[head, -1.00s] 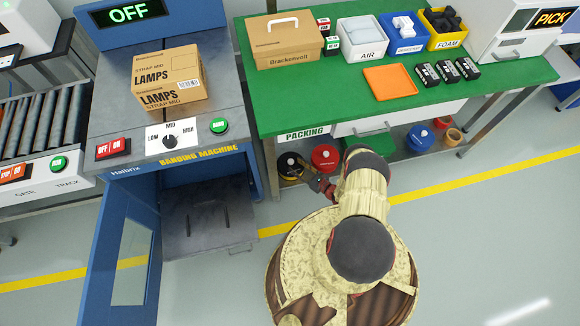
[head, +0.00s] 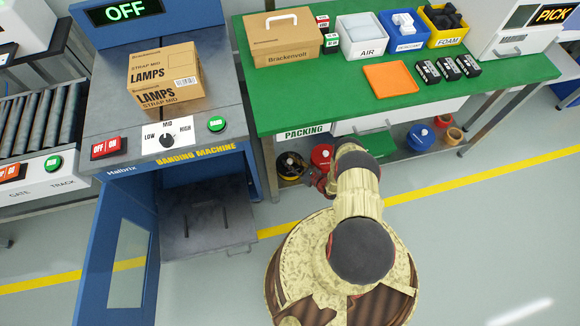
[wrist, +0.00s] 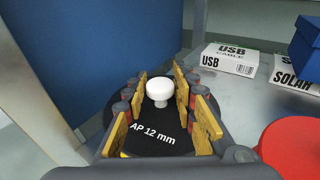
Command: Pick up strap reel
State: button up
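The strap reel (head: 290,162) is black with a white knob and sits on the lower shelf under the packing bench, at its left end. In the wrist view the reel's black top (wrist: 152,140) carries partly covered lettering ending in "AP 12 mm", and its white knob (wrist: 159,89) stands up in the middle. My gripper (wrist: 160,76) is open above the reel. Its yellow-padded fingers stand on either side of the knob, with gaps visible on both sides. In the head view my gripper (head: 317,179) is partly hidden by my arm.
A red lidded container (head: 321,155) stands close to the right of the reel. It also shows in the wrist view (wrist: 294,148), with a USB cable box (wrist: 229,59) behind. A blue panel (wrist: 100,50) rises close on the left. The green bench top (head: 330,105) overhangs the shelf.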

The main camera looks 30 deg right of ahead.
jog(key=c, duration=0.6)
grip_shut()
